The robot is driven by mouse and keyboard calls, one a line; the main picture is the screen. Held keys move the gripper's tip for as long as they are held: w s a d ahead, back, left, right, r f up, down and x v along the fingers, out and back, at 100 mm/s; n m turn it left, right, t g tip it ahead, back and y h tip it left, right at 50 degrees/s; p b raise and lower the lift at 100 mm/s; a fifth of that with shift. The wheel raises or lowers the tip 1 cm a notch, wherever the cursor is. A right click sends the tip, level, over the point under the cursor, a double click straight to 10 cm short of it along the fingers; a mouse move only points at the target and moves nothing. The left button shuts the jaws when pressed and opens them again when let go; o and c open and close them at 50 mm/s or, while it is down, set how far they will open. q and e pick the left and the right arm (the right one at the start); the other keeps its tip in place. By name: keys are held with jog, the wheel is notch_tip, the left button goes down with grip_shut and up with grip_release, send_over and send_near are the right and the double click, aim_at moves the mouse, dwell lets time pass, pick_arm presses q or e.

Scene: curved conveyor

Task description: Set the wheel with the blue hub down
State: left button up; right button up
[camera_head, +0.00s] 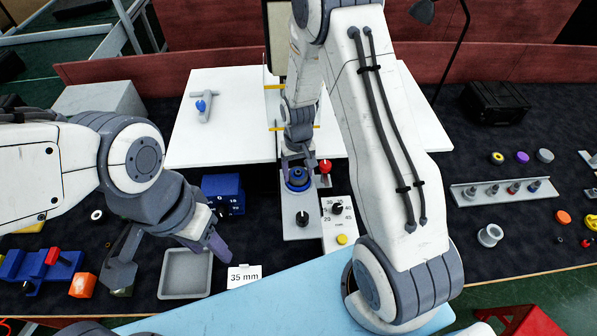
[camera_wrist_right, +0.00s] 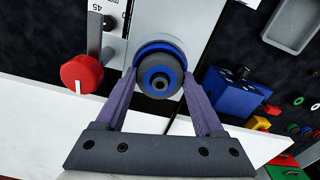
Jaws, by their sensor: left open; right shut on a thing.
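The wheel with the blue hub (camera_wrist_right: 159,78) is dark, with a blue ring around its dark centre. My right gripper (camera_wrist_right: 158,85) has a finger on each side of it and is shut on it. In the head view the wheel (camera_head: 298,174) is at the pale fixture plate (camera_head: 300,227), above a blue ring (camera_head: 298,187). I cannot tell whether it touches that ring. My left gripper (camera_head: 168,256) is open and empty above the grey tray (camera_head: 186,274), far left of the wheel.
A red knob (camera_head: 325,167) stands close beside the wheel. A dial panel (camera_head: 340,224) with a yellow button is at its right. A blue block (camera_head: 223,193) is to the left, and a "35 mm" card (camera_head: 244,276) lies in front. White boards (camera_head: 225,125) lie behind.

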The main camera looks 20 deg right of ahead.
jog(key=shift+s+f, duration=0.3)
jog(key=shift+f, duration=0.25)
jog(key=o, duration=1.4)
jog(key=shift+r+p, duration=0.3)
jog(key=shift+r, duration=0.15)
jog(key=shift+w+r, duration=0.15)
jog(key=shift+r, duration=0.1)
notch_tip(320, 180, up, 12)
jog(key=b, duration=0.4)
jog(key=s+a+r+n, duration=0.4)
jog(key=s+a+r, duration=0.1)
jog(key=s+a, duration=0.6)
jog(key=s+a+r+n+y, duration=0.1)
jog(key=s+a+n, duration=0.2)
jog(key=s, duration=0.9)
jog(key=shift+s+r+n, duration=0.15)
jog(key=shift+s+n, duration=0.2)
jog(key=shift+n, duration=0.35)
